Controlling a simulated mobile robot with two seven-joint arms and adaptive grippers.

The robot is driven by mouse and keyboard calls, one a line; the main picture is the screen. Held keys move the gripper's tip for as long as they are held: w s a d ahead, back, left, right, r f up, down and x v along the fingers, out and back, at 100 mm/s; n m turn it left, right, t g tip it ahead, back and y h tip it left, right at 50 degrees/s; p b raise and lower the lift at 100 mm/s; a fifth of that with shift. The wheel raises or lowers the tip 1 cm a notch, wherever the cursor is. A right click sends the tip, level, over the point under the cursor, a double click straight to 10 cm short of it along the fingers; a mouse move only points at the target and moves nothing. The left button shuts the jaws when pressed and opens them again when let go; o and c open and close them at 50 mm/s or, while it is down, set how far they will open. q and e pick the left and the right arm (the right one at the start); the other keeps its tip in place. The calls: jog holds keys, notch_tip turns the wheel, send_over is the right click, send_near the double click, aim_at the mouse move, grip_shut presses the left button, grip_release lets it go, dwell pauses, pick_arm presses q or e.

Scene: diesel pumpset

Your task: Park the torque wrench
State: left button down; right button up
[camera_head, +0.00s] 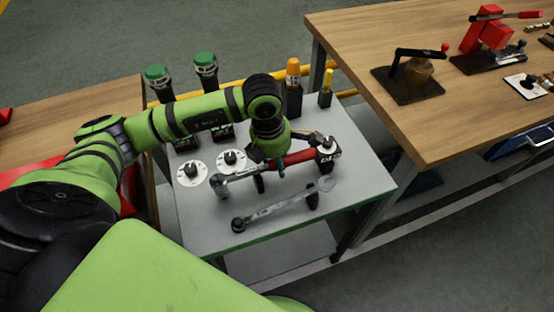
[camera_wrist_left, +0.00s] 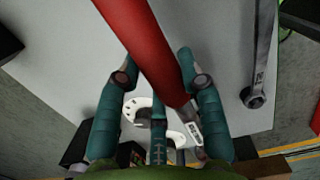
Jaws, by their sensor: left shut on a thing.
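The torque wrench, with a red handle (camera_head: 300,158) and a grey shaft and head (camera_head: 228,182), lies across the grey bench top in the head view. My left gripper (camera_head: 270,163) comes down on it from above and is shut on the red handle near the shaft. In the left wrist view the red handle (camera_wrist_left: 147,45) runs between the teal fingers of my left gripper (camera_wrist_left: 158,80). Black supports (camera_head: 259,184) stand below and in front of it. I cannot tell whether the wrench touches them. My right gripper is not in view.
A silver combination wrench (camera_head: 275,208) lies in front. White discs with black knobs (camera_head: 192,173) sit at the left. Green-capped tools (camera_head: 158,80) and orange- and yellow-handled tools (camera_head: 293,72) stand behind. A dark silver-topped piece (camera_head: 327,150) is at the handle's right end. A wooden table (camera_head: 350,30) adjoins right.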

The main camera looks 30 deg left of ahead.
pick_arm(q)
jog(key=c, duration=0.7)
grip_release()
jog(key=shift+s, duration=0.1)
notch_tip(320, 180, up, 12)
jog(key=s+a, duration=0.1)
jog(key=shift+f, duration=0.1)
